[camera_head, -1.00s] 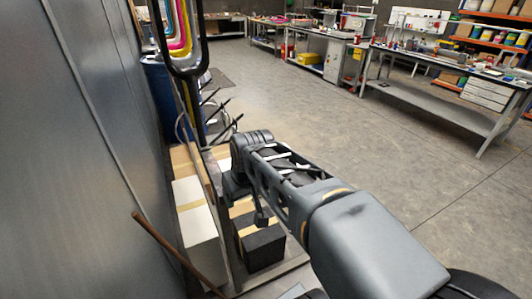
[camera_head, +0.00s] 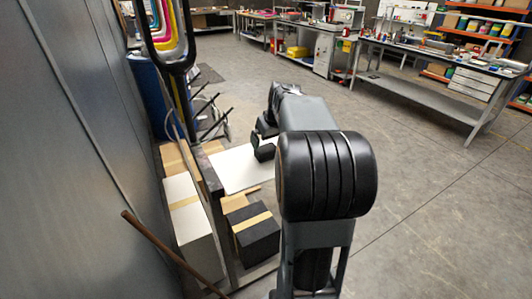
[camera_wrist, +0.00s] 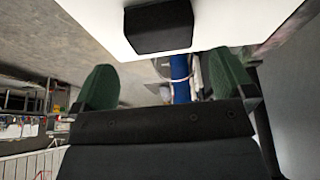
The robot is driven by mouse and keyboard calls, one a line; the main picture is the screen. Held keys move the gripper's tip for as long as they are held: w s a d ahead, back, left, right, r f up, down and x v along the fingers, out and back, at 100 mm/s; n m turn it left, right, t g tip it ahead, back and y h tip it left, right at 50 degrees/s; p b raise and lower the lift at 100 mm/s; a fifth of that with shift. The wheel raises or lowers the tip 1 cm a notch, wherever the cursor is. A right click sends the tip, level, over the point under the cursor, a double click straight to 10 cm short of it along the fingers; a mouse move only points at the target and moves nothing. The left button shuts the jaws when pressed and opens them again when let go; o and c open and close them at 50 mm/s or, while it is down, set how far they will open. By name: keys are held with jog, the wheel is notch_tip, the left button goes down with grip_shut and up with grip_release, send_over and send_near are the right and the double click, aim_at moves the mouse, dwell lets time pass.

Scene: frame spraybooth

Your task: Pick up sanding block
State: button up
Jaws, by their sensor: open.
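A small black block, which I take to be the sanding block (camera_wrist: 158,27), sits on a white panel (camera_wrist: 225,22) in the wrist view. It shows near the top middle, beyond and between my fingertips. In the head view a dark block (camera_head: 264,152) shows on the white panel (camera_head: 232,170), just below the end of my arm. My gripper (camera_wrist: 163,62) has two green fingers spread wide with nothing between them. It is apart from the block. In the head view my own arm hides most of my gripper.
A dark box with tan tape (camera_head: 255,236) and a pale box (camera_head: 190,215) stand in front of the panel. A brown rod (camera_head: 170,252) leans there. A grey wall (camera_head: 70,150) closes the left side. A blue drum (camera_head: 150,95) stands behind. Open floor lies to the right.

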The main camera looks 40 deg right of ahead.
aim_at(266, 148)
jog(key=shift+p+x, duration=0.4)
jog(key=shift+x, duration=2.6)
jog(key=shift+s+a, duration=0.1)
jog(key=c, duration=0.9)
jog(key=shift+o, duration=0.2)
